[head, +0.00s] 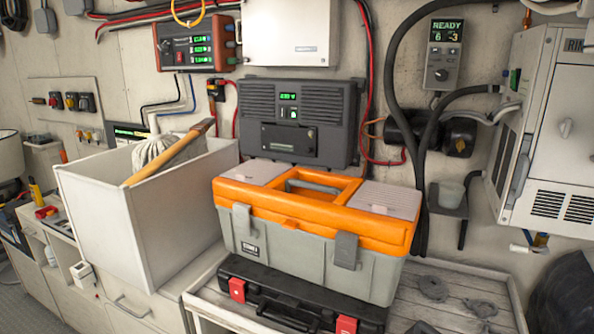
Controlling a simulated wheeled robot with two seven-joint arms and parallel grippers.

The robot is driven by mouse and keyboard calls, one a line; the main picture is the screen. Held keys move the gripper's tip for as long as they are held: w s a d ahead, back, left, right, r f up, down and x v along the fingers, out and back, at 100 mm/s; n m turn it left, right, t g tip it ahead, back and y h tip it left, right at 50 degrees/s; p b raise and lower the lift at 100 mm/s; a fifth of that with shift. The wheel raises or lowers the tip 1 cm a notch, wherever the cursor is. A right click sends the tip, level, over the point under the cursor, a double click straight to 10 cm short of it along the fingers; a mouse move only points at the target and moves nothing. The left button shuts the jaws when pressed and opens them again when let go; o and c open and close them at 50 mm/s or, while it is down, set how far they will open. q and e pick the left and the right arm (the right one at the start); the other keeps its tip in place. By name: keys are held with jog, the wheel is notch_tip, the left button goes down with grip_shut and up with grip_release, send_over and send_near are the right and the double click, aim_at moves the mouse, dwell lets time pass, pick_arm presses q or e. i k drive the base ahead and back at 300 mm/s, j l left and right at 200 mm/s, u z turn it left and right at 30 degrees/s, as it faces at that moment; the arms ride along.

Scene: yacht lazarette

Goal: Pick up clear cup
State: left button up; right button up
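A small greyish, translucent-looking cup (450,194) stands upright in a small dark wall holder (447,211) at the right, beside thick black hoses. It is the only thing in view that looks like a clear cup; its contents cannot be made out. Neither of my grippers is in the head view.
An orange-and-grey toolbox (300,240) and a black case (270,295) with red latches stand on the wooden-topped bench (460,280). A white bin (110,215) holds a mop at the left. A white cabinet (563,130) is right of the cup. The bench's right part holds small dark coils.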

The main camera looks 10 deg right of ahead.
aim_at(450, 194)
jog(key=i+l+z, duration=0.15)
jog(key=z, duration=1)
